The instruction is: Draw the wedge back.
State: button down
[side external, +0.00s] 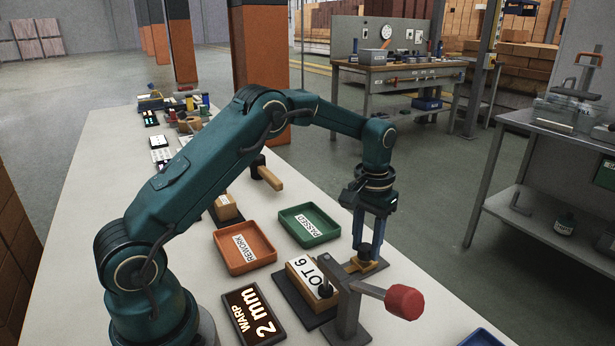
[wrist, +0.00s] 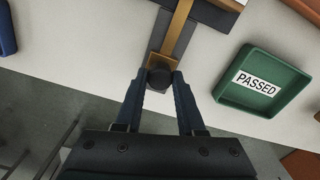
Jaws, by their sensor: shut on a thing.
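The wedge (side external: 371,265) is a tan, brass-coloured strip with a dark round knob (side external: 364,250) standing on its near end. In the wrist view the wedge (wrist: 180,30) runs up and slightly right from the knob (wrist: 160,78), along a dark grey base. My gripper (side external: 369,240) points straight down at the fixture and is shut on the knob. In the wrist view the fingers of my gripper (wrist: 158,80) stand on either side of the knob. The wedge's far end is hidden in the side view.
A grey post with a red-knobbed lever (side external: 404,301) stands close in front of my gripper. A green PASSED tray (side external: 327,235), an orange REWORK tray (side external: 262,262) and a "WARP 2 mm" sign (side external: 271,313) lie left.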

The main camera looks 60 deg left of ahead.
jog(key=shift+w+r, duration=0.1)
jog(key=shift+w, duration=0.95)
jog(key=c, duration=0.5)
grip_release()
jog(key=shift+r, duration=2.55)
